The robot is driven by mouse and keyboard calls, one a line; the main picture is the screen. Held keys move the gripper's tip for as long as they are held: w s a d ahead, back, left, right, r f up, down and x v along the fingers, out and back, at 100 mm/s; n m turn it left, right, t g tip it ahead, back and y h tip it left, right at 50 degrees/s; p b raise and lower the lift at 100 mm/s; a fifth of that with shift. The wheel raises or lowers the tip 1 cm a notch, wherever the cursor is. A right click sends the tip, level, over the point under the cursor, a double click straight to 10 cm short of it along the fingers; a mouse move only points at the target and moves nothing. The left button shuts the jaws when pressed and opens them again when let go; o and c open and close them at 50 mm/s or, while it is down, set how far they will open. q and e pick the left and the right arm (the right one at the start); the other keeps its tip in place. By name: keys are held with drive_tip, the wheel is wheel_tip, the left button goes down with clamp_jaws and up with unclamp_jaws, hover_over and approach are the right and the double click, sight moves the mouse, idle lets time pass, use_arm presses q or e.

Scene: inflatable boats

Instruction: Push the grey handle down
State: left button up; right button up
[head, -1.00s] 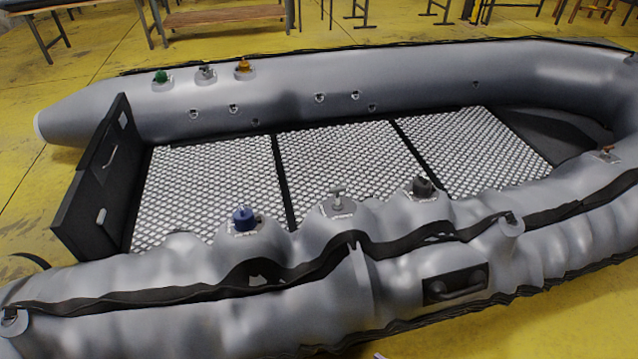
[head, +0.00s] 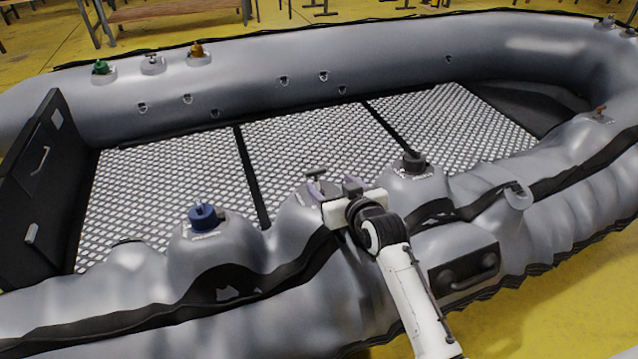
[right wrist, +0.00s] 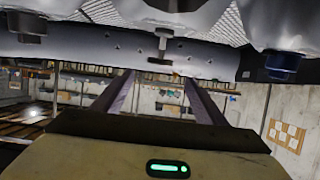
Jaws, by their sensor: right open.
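A grey T-shaped handle (head: 315,174) stands upright on the near tube of the grey inflatable boat. It also shows in the right wrist view (right wrist: 163,44), where the picture looks upside down, near the gap between the fingers. My right gripper (head: 334,188) is open, just to the right of and in front of the handle. Its two fingers show in the right wrist view (right wrist: 163,84) with nothing between them but background. The gripper partly hides the handle's base, and I cannot tell whether it touches. My left gripper is out of view.
A blue valve (head: 203,217) is left of the handle and a dark valve (head: 414,162) right of it, both on the near tube. Green (head: 101,67), grey (head: 153,63) and orange (head: 197,51) fittings sit on the far tube. The textured floor (head: 165,190) is clear.

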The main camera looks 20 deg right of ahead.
sight(317, 172)
drive_tip(key=b+x, duration=0.3)
drive_tip(key=x, duration=0.5)
drive_tip(key=shift+w+f, duration=0.2)
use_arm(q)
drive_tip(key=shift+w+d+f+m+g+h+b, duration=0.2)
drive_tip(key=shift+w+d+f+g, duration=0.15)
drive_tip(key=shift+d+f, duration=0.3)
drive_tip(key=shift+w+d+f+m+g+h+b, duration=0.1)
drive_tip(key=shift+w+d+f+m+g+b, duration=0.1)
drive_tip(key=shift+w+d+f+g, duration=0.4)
use_arm(e)
drive_tip(key=shift+w+f, duration=0.1)
drive_tip(key=shift+w, duration=0.45)
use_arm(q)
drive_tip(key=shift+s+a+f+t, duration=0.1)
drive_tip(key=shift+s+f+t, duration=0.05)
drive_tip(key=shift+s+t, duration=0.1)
